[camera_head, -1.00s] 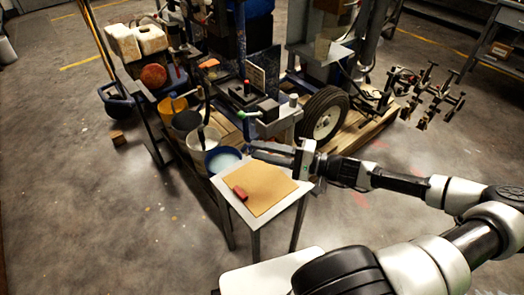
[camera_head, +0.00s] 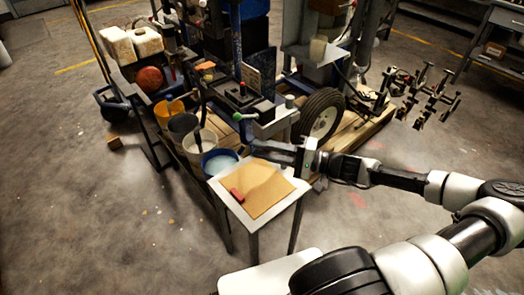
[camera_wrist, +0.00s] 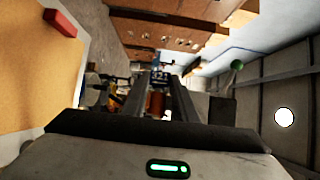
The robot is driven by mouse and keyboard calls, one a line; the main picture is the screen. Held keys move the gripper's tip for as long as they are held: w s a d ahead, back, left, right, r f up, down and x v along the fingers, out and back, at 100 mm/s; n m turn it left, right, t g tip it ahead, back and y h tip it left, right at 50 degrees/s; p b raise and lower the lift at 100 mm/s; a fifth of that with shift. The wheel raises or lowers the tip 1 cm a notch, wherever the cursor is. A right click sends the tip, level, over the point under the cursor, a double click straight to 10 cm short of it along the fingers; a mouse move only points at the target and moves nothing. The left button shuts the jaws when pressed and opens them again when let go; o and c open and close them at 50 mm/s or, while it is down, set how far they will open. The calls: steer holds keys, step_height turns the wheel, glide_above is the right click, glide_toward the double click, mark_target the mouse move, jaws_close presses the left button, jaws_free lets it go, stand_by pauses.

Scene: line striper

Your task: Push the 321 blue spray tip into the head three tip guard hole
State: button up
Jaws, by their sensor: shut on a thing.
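My gripper (camera_head: 254,149) reaches left over the back of the small table, near the striper's spray heads. The tip's blue colour is hard to make out there. In the head view the tip is too small to tell from the fingers. I cannot make out the head three tip guard or its hole in either view, nor whether the tip touches it.
A brown sheet (camera_head: 258,190) with a red block (camera_head: 237,194) lies on the small table (camera_head: 284,208). A blue bucket (camera_head: 219,161) stands behind its left corner. A green-knobbed lever (camera_head: 238,116) stands close by; its knob shows in the wrist view (camera_wrist: 237,65). A wheel (camera_head: 320,116) is behind my gripper.

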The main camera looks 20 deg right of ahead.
steer(key=shift+w+d, duration=0.15)
steer(key=shift+d, duration=0.15)
steer(key=o, duration=1.2)
steer(key=shift+c, duration=0.2)
steer(key=c, duration=0.4)
steer(key=shift+o, duration=1)
steer(key=shift+d+r, duration=0.1)
steer(key=shift+o, duration=0.3)
steer(key=shift+v, duration=3.5)
